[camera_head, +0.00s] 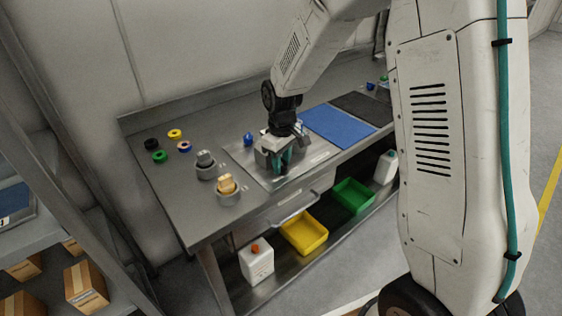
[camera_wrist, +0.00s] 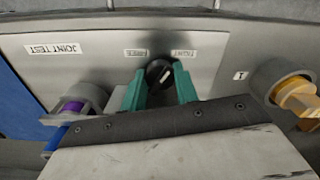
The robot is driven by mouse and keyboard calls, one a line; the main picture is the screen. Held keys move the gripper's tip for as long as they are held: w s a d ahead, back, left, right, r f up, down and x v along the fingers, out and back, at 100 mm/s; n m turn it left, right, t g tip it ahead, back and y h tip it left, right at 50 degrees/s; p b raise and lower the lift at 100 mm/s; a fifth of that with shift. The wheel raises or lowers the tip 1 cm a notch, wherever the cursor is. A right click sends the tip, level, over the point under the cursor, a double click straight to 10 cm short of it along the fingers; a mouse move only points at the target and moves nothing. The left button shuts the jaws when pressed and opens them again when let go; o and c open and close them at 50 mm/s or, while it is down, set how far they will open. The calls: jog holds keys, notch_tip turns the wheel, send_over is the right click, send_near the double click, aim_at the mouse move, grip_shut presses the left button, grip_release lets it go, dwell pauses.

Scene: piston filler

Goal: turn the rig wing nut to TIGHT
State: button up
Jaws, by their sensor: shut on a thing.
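The rig wing nut (camera_wrist: 158,72) is a dark round knob with a pale bar mark, in the middle of the wrist view. Two upside-down labels stand beyond it, TIGHT (camera_wrist: 184,54) at the right and another (camera_wrist: 136,53), too blurred to read surely, at the left. The bar looks slanted, but I cannot tell its exact setting. My gripper (camera_wrist: 160,80) has its teal fingers on either side of the nut and is shut on it. In the head view, my gripper (camera_head: 281,160) is down at the metal rig plate (camera_head: 315,156) and hides the nut.
In the wrist view, a grey holder with a purple and blue part (camera_wrist: 72,106) is at left and a grey cup with a tan part (camera_wrist: 295,92) at right. Coloured rings (camera_head: 159,156) and a blue mat (camera_head: 338,126) lie on the bench. Yellow (camera_head: 304,232) and green (camera_head: 353,196) bins sit below.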

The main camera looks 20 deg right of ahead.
jog(key=m, duration=0.3)
jog(key=o, duration=0.7)
notch_tip(320, 180, up, 8)
jog(key=shift+f, duration=0.1)
dwell(0.5)
